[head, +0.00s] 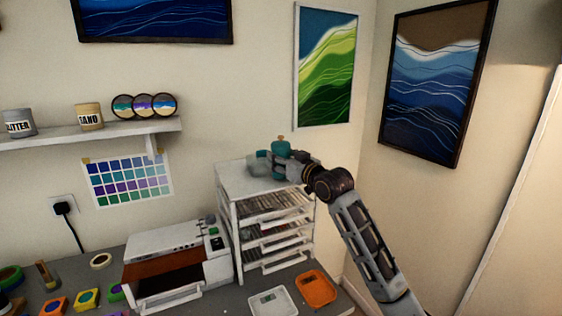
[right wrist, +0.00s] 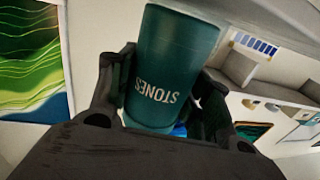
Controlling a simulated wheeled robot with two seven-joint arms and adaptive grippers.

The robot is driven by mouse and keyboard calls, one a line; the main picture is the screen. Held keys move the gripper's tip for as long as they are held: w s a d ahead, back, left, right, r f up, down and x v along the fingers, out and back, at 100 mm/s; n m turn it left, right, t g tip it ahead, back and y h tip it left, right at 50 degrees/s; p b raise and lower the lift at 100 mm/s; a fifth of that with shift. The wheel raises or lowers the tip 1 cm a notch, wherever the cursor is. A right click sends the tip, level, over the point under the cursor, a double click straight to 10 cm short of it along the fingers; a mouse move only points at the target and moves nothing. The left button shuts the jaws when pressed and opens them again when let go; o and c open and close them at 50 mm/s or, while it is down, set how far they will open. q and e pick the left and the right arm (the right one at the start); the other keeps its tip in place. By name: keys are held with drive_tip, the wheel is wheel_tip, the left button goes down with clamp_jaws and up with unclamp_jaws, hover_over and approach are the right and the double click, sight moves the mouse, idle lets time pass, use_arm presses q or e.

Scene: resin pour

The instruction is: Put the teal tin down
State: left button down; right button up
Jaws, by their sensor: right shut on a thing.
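The teal tin (head: 281,148) is at the top of the white rack (head: 232,180) in the head view. In the right wrist view the tin (right wrist: 176,60) fills the space between the fingers, and its white word STONES reads upside down. My right gripper (head: 290,163) reaches in from the right and is shut on the tin. I cannot tell whether the tin's base touches the rack top. My left gripper is not in view.
Shelves with bars fill the rack below. A white machine (head: 165,241) stands left of the rack. An orange tray (head: 317,288) and a white tray (head: 272,302) lie in front.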

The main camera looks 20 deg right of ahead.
drive_tip(key=shift+f, duration=0.4)
drive_tip(key=shift+f, duration=0.15)
drive_tip(key=o, duration=1.1)
drive_tip(key=shift+c, duration=0.2)
drive_tip(key=shift+r, duration=0.2)
drive_tip(key=shift+v, duration=0.8)
drive_tip(key=b+v, duration=0.2)
drive_tip(key=v, duration=0.8)
drive_tip(key=shift+s, duration=0.25)
